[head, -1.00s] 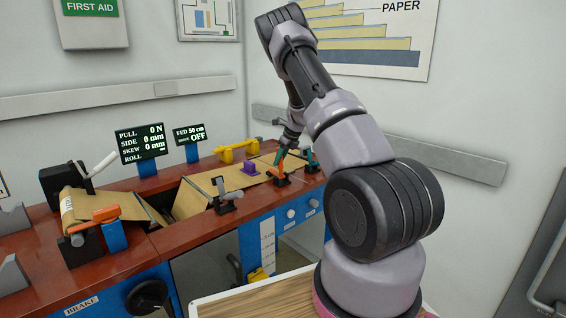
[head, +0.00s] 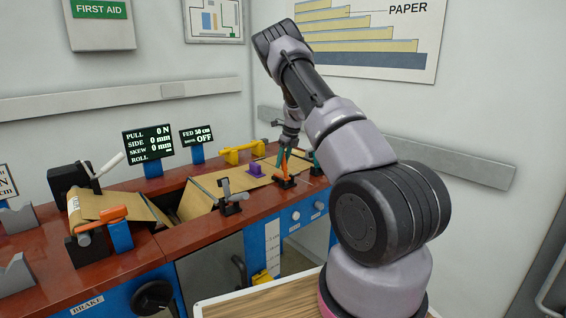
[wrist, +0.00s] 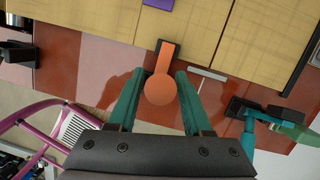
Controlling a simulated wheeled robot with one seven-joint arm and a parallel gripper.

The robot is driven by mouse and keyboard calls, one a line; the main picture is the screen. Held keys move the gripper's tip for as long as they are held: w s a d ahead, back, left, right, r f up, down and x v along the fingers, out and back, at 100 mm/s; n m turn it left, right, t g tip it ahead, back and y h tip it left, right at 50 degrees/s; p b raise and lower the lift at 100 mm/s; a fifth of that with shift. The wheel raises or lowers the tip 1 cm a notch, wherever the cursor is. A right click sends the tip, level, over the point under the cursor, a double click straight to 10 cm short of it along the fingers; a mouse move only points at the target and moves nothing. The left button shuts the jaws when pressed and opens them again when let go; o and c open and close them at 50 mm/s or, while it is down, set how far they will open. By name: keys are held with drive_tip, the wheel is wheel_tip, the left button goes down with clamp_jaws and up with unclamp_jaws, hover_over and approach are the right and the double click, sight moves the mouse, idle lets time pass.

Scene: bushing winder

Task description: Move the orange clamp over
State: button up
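The orange clamp (head: 284,171) stands on a dark base at the front edge of the red bench, beside the tan paper sheet. In the wrist view its round orange knob and lever (wrist: 167,62) point away from me toward the sheet. My gripper (wrist: 160,77) is open, with one teal finger on each side of the clamp. Gaps show between the knob and both fingers. In the head view my gripper (head: 287,155) is low over the clamp, and the fingers partly overlap it.
A clamp with a grey handle (head: 226,190) stands left along the bench edge. A teal-handled clamp (wrist: 275,122) is close on the right in the wrist view. A purple block (head: 254,169) lies on the paper sheet (head: 205,190), with a yellow bracket (head: 243,151) behind.

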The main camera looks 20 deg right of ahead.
drive_tip(key=shift+s, duration=0.1)
drive_tip(key=v, duration=1)
drive_tip(key=shift+r, duration=0.3)
drive_tip(key=shift+s, duration=0.1)
drive_tip(key=s+a+r+n+t+y, duration=0.1)
drive_tip(key=s+a+r+n, duration=0.45)
drive_tip(key=s+r, duration=0.5)
drive_tip(key=s+a+r+n+t+y, duration=0.1)
drive_tip(key=s+a+r+n, duration=0.5)
drive_tip(key=s+r, duration=0.4)
drive_tip(key=s+a+r+n+t+h, duration=0.1)
drive_tip(key=s+a+n, duration=0.1)
drive_tip(key=s+n, duration=0.5)
drive_tip(key=s+a+r+n+t+h, duration=0.1)
drive_tip(key=s+n, duration=0.6)
drive_tip(key=s, duration=0.8)
drive_tip(key=shift+s+a+r+t, duration=0.2)
drive_tip(key=shift+a+r+t, duration=0.35)
drive_tip(key=shift+a, duration=0.65)
